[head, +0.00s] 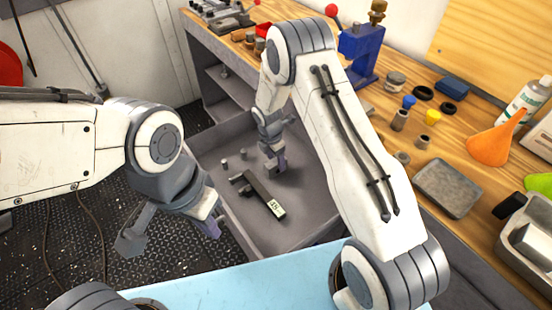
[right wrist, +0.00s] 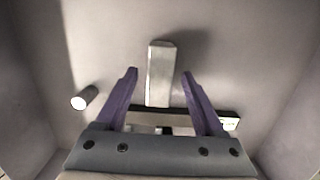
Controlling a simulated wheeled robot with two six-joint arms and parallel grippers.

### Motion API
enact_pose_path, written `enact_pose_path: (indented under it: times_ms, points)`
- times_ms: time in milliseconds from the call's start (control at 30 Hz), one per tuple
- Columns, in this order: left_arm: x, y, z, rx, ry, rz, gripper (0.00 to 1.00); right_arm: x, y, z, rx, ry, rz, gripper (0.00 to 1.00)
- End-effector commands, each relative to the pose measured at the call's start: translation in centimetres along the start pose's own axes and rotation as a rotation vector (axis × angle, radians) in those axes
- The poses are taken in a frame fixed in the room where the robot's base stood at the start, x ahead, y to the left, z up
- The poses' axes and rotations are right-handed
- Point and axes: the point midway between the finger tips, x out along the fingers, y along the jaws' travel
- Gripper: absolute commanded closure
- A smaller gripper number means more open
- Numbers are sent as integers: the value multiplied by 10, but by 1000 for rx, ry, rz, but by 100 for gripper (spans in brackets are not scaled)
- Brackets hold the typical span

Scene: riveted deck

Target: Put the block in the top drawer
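The block is a plain grey bar (right wrist: 161,74) on the floor of an open grey drawer; I take it as the block. In the right wrist view it lies between and beyond my right gripper's fingertips (right wrist: 160,74), with gaps on both sides. In the head view my right gripper (head: 278,164) reaches down into the drawer (head: 305,215) and seems to hide the block. The right gripper is open. My left gripper (head: 211,229) hangs near the drawer's left front side. Its finger gap does not show.
A dark caliper (head: 262,194) with a display lies in the drawer, beside small metal cylinders (head: 243,154). A light blue surface (head: 240,285) is in front.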

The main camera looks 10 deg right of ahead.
Motion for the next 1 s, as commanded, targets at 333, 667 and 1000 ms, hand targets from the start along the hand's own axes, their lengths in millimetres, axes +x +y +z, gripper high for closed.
enact_pose_path:
  times_ms: [333,667,1000]
  points:
    - [-2,0,0,0,0,0,100,-6,0,0,0,0,1,31]
    - [-5,0,0,0,0,0,100,-69,1,1,1,-1,4,31]
    - [-7,0,0,0,0,0,100,-119,0,0,1,0,1,31]
